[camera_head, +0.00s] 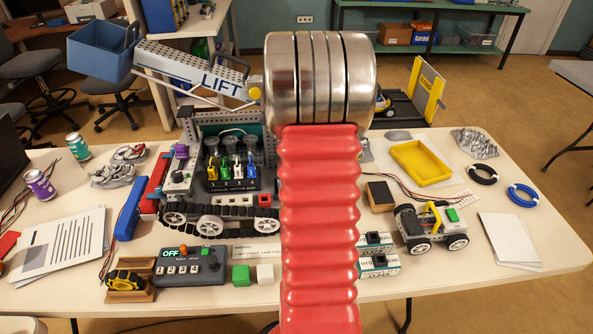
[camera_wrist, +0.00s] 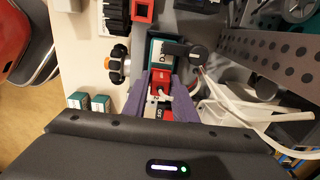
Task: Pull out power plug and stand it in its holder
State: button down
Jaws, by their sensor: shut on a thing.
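In the wrist view my gripper (camera_wrist: 163,92) has its two purple fingers closed on a small red plug (camera_wrist: 161,78) with a pale lead by it. The plug's far end lies against a dark teal unit (camera_wrist: 157,47) with a black round part beside it. I cannot tell whether the plug is still seated there. A red square block with a dark opening, possibly the holder, shows at the top of the wrist view (camera_wrist: 143,11) and on the tracked model in the head view (camera_head: 264,200). My arm hides the gripper and plug in the head view.
The tracked model (camera_head: 210,222) with its grey perforated lift arm (camera_head: 190,66) stands left of my arm. A small wheeled car (camera_head: 433,224), a yellow tray (camera_head: 420,163) and two teal-white boxes (camera_head: 379,265) lie to the right.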

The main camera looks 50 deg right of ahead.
jog(key=shift+r, duration=2.4)
dwell(0.7)
jog(key=shift+r, duration=0.85)
